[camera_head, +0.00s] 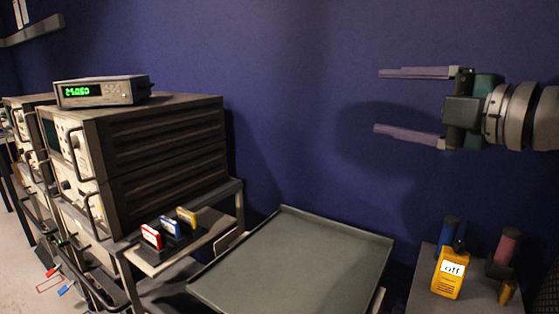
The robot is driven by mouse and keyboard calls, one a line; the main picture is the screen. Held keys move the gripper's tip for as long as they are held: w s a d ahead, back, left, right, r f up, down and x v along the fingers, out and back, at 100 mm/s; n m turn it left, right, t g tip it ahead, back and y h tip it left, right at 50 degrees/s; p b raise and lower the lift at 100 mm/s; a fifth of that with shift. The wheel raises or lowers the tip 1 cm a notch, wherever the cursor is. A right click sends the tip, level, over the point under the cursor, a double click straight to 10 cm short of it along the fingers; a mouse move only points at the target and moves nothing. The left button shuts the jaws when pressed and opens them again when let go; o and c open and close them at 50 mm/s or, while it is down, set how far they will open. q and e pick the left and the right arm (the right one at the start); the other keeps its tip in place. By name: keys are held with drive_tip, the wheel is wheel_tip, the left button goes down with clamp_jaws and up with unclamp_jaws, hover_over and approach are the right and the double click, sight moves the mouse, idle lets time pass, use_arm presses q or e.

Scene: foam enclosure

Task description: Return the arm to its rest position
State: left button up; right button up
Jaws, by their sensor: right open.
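My right gripper (410,103) is at the upper right of the head view. Its two long fingers point left and stand wide apart, with nothing between them. It is raised in front of the dark blue wall, above and apart from the grey tray and the yellow bottle. My right wrist (520,115) runs out of the picture at the right edge. My left gripper does not show.
A grey tray (300,262) with a low rim sits at the bottom middle, empty. Stacked instruments (165,150) carry a box with a green display (100,91) at the left. A yellow bottle (450,272) stands at the lower right. Coloured blocks (171,228) sit on a shelf.

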drive_tip(key=w+d+r+m+t+h, duration=0.3)
drive_tip(key=d+r+m+t+h, duration=0.4)
drive_tip(key=d+m, duration=0.2)
drive_tip(key=d+f+m+g+h, duration=0.2)
drive_tip(key=d+m+g+h, duration=0.1)
drive_tip(key=d+m+h, duration=0.7)
drive_tip(key=s+d+f+m+g+h, duration=0.1)
drive_tip(key=s+d+f+m+g, duration=0.25)
drive_tip(key=f, duration=0.35)
drive_tip(key=s+d+f+m+g, duration=0.2)
drive_tip(key=f+g, duration=0.3)
drive_tip(key=f, duration=0.1)
drive_tip(key=s+a+f+n+g+y, duration=0.2)
drive_tip(key=s+a+f+g+y, duration=0.35)
drive_tip(key=s+a+f, duration=0.95)
drive_tip(key=s+a+y, duration=0.1)
drive_tip(key=s+a, duration=0.3)
drive_tip(key=s, duration=0.6)
drive_tip(key=s+a+y, duration=0.2)
drive_tip(key=s+a, duration=0.2)
drive_tip(key=s, duration=0.5)
wheel_tip(320, 180, up, 39)
drive_tip(key=p, duration=3.8)
drive_tip(key=shift+w+d+g, duration=0.2)
drive_tip(key=shift+w+g, duration=0.05)
drive_tip(key=shift+g, duration=0.05)
